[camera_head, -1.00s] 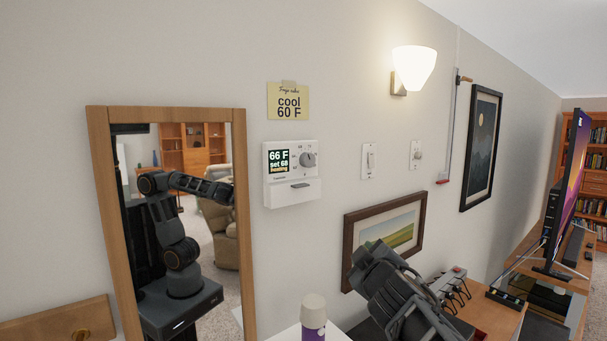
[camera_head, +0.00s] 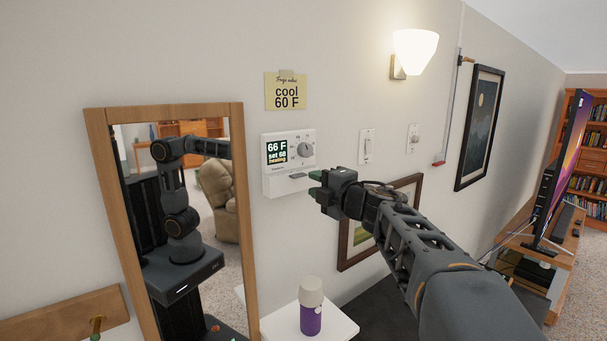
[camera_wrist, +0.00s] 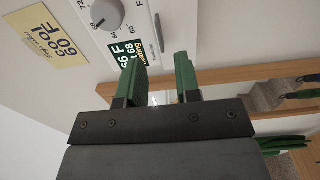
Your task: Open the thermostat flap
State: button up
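The white thermostat (camera_head: 282,146) is on the wall, its screen reading 66 F, set 68, heating. Its lower front is a white flap (camera_head: 279,187) with a small grey handle (camera_head: 298,176). The flap looks closed. My gripper (camera_head: 316,183) is just right of the flap, its green fingertips near the thermostat's lower right edge. In the wrist view my gripper (camera_wrist: 160,75) has its two green fingers apart with nothing held between them. The wrist view also shows the thermostat's dial (camera_wrist: 107,14), and the handle (camera_wrist: 158,24) beyond the fingers. I cannot tell whether a fingertip touches the thermostat.
A wood-framed mirror (camera_head: 238,200) stands left of the thermostat. A yellow note (camera_head: 286,91) reading "cool 60 F" is above it. A purple and white bottle (camera_head: 311,310) stands on a white surface below. A framed landscape picture (camera_head: 345,245) hangs behind my arm; switches (camera_head: 366,147) are to the right.

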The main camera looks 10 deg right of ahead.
aim_at(301, 177)
jog(key=shift+p+x, duration=0.5)
jog(key=shift+x, duration=2.5)
grip_shut()
